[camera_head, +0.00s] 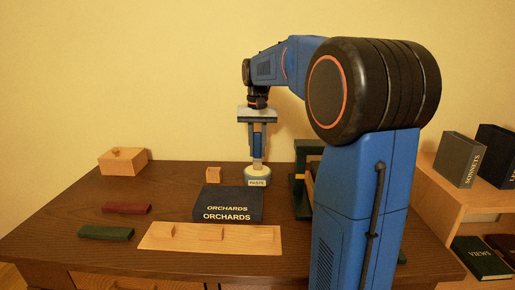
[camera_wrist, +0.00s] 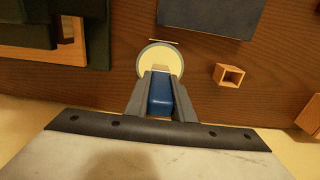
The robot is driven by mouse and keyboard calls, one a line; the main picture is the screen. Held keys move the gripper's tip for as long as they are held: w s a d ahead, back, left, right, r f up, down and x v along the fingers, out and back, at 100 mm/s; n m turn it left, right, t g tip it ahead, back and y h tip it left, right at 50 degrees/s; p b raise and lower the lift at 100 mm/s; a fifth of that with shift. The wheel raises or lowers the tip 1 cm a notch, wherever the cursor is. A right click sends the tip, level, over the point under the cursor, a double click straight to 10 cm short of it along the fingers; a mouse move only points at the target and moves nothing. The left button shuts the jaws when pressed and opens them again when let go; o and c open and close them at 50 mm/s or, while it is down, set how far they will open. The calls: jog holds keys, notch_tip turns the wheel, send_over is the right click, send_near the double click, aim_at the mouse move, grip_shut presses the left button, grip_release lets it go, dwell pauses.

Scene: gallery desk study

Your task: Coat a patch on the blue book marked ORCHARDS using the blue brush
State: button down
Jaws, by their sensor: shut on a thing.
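The dark blue book marked ORCHARDS (camera_head: 228,204) lies flat on the desk; part of it shows at the top of the wrist view (camera_wrist: 208,14). The paste pot (camera_head: 257,180), labelled PASTE, stands behind the book and to its right; its round pale top also shows in the wrist view (camera_wrist: 152,58). My gripper (camera_head: 258,140) is above the pot, pointing down. It is shut on the blue brush (camera_wrist: 161,95), whose lower end reaches down to the pot. Whether the bristles touch the paste is hidden.
A small wooden holder (camera_head: 213,174) stands left of the pot. A green press-like frame (camera_head: 300,190) stands close on its right. Red (camera_head: 126,208) and green (camera_head: 106,233) pieces lie at left, near a wooden box (camera_head: 123,161).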

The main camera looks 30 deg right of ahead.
aim_at(258, 132)
jog(key=shift+f, duration=0.4)
dwell(1.3)
jog(key=shift+r, duration=3.55)
jog(key=shift+f, duration=0.15)
jog(key=shift+f, duration=3.25)
jog(key=shift+r, duration=0.1)
